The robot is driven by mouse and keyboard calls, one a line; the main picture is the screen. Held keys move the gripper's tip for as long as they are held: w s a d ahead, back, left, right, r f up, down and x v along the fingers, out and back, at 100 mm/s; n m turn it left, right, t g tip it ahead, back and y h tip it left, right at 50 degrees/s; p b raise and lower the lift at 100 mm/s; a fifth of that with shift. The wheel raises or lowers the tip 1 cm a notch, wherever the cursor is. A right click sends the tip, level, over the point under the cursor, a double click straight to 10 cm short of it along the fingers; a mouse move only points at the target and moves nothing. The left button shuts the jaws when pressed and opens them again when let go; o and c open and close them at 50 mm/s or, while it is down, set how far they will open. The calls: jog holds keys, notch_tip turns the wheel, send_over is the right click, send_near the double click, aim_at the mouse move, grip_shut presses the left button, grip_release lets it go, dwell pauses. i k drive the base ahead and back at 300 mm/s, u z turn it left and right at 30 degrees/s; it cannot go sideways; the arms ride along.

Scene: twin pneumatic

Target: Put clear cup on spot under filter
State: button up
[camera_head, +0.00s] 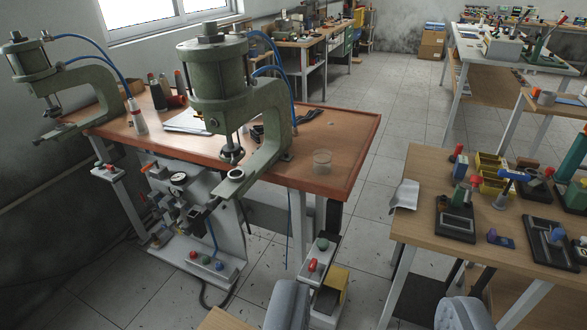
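A small clear cup (322,160) stands upright near the right front corner of a red-edged wooden bench (345,158). It looks empty and is beside the right green press. My gripper (377,295) shows at the bottom edge as two wide-apart grey fingers. It is open and empty, well short of the cup and apart from it. I cannot tell for sure which part is the filter; a pneumatic unit with a round gauge (178,178) hangs below the bench front. A marked spot under it cannot be made out.
Two green presses (220,85) with blue hoses overhang the bench front. A second wooden table (420,185) with fixtures and yellow bins stands at right. Tiled floor (372,195) is open between the benches.

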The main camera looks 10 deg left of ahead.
aim_at(182, 243)
jog(key=u, duration=0.15)
jog(key=i, duration=1)
jog(key=z, duration=0.05)
